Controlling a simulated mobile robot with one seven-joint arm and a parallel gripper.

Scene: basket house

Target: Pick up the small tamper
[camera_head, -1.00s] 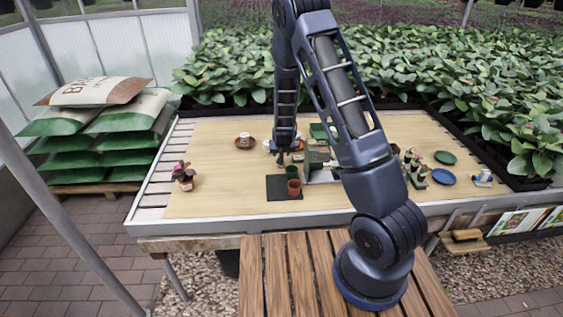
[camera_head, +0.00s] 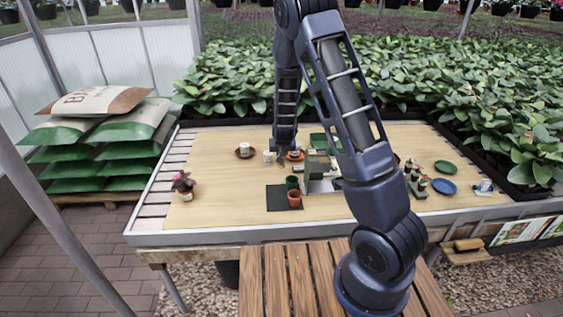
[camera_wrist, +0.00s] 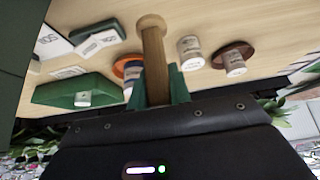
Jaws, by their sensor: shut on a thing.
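The small tamper is a wooden piece with a round, wider knob end and a straight shaft; in the wrist view the tamper (camera_wrist: 153,55) stands out from between my green fingertips. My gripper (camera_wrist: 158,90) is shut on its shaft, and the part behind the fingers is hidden. In the head view my gripper (camera_head: 282,158) is small and dark above the table, behind the dark mat, and the tamper is too small to make out clearly there.
The wooden table (camera_head: 220,165) holds a dark mat (camera_head: 278,203) with a green pot (camera_head: 292,182) and a terracotta pot (camera_head: 294,199). A potted plant (camera_head: 183,185) stands left. A blue plate (camera_head: 444,186) and a green plate (camera_head: 446,167) lie right. The table's left part is mostly clear.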

